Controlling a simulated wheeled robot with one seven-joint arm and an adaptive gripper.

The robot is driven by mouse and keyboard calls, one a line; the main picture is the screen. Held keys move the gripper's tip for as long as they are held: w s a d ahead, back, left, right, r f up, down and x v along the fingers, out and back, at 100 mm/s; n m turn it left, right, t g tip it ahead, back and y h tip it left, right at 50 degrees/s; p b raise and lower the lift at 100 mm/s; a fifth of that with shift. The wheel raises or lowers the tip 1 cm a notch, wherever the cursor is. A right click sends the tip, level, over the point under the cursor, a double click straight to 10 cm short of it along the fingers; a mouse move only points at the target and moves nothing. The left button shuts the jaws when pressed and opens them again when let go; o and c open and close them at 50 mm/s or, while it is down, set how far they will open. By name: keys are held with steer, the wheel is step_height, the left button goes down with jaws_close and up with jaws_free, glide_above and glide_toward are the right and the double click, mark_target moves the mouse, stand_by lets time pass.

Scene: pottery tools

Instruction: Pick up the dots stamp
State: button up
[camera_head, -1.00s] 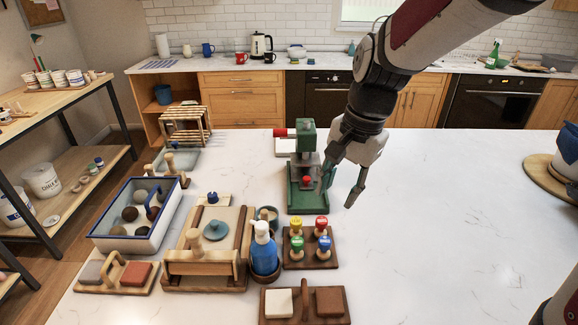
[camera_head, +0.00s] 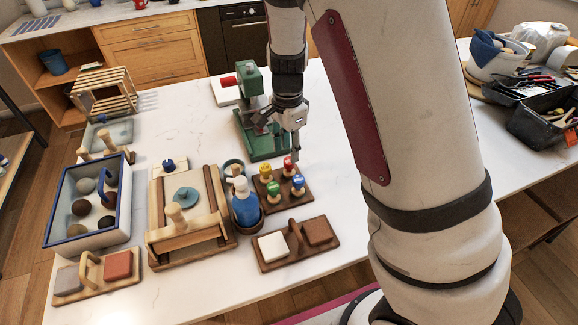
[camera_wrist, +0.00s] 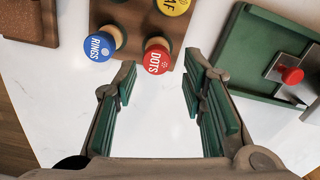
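The dots stamp is the red-topped stamp (camera_wrist: 157,57) with "DOTS" on its cap. It stands in a dark wooden holder (camera_wrist: 139,18) beside the blue "RINGS" stamp (camera_wrist: 99,46) and a yellow stamp. In the head view the red stamp (camera_head: 288,163) is at the holder's back right, with yellow, blue and green stamps around it. My gripper (camera_wrist: 158,90) is open and empty, its green-padded fingers spread on either side of the space just in front of the red cap. In the head view my gripper (camera_head: 293,143) hangs just behind the red stamp.
A green press (camera_head: 262,140) with a red knob stands behind and left of my gripper. The counter to the right of the holder is clear.

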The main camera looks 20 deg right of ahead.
mark_target(289, 161)
steer(key=shift+s+f+p, duration=0.15)
steer(key=shift+f+p, duration=0.2)
steer(key=shift+f, duration=2.85)
steer(key=c, duration=0.8)
